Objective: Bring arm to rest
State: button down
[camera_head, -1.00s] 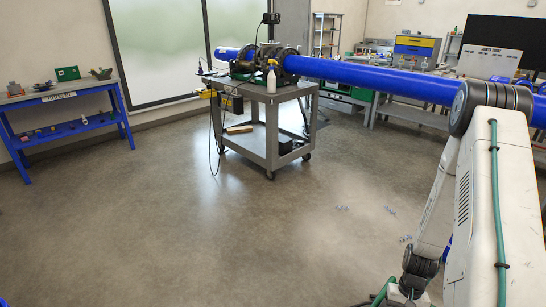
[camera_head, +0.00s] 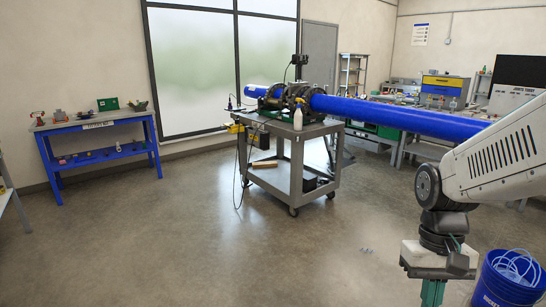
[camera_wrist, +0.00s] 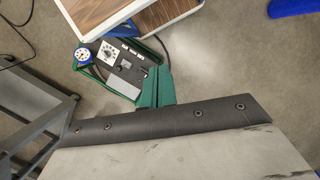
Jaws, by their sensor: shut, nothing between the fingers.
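My arm comes in from the right edge of the head view, bent at the wrist so that my gripper (camera_head: 432,292) points down near the lower right. Its green fingers are together and hold nothing; their ends are cut off by the frame's bottom edge. In the wrist view the green fingers (camera_wrist: 157,86) are also closed, over the floor near a black control box (camera_wrist: 122,66) with a dial and a green frame. The fingertips overlap the box's edge in the picture; whether they touch it I cannot tell.
A blue bucket (camera_head: 508,285) with pale tubing stands close right of my gripper. A grey cart (camera_head: 290,175) carries a clamp machine (camera_head: 285,100) and a long blue pipe (camera_head: 400,117). A blue workbench (camera_head: 98,150) stands left. A wood-sided cabinet (camera_wrist: 150,20) is above the box.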

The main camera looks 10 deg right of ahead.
jog(key=s+a+r+n+t, duration=0.2)
jog(key=s+a+r+t, duration=0.2)
jog(key=r, duration=0.5)
jog(key=shift+s+a+n+h, duration=0.4)
jog(key=shift+s+a, duration=0.05)
jog(key=shift+a, duration=0.55)
